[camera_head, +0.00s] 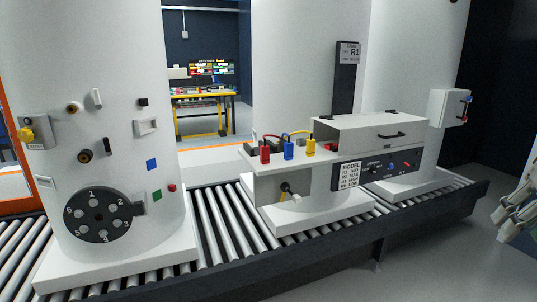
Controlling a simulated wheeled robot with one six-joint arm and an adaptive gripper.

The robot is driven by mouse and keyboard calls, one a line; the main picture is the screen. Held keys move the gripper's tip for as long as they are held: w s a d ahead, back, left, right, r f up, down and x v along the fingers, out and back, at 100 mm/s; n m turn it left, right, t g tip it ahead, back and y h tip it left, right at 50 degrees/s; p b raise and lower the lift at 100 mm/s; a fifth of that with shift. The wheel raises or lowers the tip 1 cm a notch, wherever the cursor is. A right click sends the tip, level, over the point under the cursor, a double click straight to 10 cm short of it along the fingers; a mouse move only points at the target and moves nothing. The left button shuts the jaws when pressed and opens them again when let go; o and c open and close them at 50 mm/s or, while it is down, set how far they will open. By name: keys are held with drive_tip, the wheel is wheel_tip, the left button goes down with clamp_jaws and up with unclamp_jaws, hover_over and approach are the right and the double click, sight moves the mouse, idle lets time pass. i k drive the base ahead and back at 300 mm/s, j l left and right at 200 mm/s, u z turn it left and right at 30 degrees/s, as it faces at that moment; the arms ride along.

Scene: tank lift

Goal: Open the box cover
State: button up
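A white box (368,150) is mounted on the front of the middle white tank. Its flat grey-white cover (365,122) lies closed on top, with a dark bar handle (390,136) on its front face. A smaller white box (447,107) is fixed to the right tank, its door shut, with a dark handle and small red and blue parts at its right side. I cannot tell which box the task means. My gripper (508,213) shows only in part at the right edge, well apart from both boxes. Nothing is seen in it, and its opening is unclear.
Red, blue and yellow connectors (288,149) with cables stand on a shelf left of the cover. A dark control panel (379,169) sits below it. The tanks stand on a roller conveyor (226,217). The left tank carries a numbered dial (98,214). Grey floor is clear at lower right.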

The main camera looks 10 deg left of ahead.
sight(361, 133)
drive_tip(key=i+j+z, duration=0.3)
drive_tip(key=j, duration=0.35)
drive_tip(key=i+j+z, duration=0.15)
drive_tip(key=j, duration=0.25)
drive_tip(key=i+j+z, duration=0.1)
drive_tip(key=i+j, duration=0.15)
drive_tip(key=j, duration=0.15)
drive_tip(key=i+j+z, duration=0.15)
drive_tip(key=j, duration=0.2)
drive_tip(key=i+j+z, duration=0.15)
drive_tip(key=j, duration=0.3)
drive_tip(key=j+z, duration=0.15)
drive_tip(key=j, duration=0.25)
drive_tip(key=i, duration=0.05)
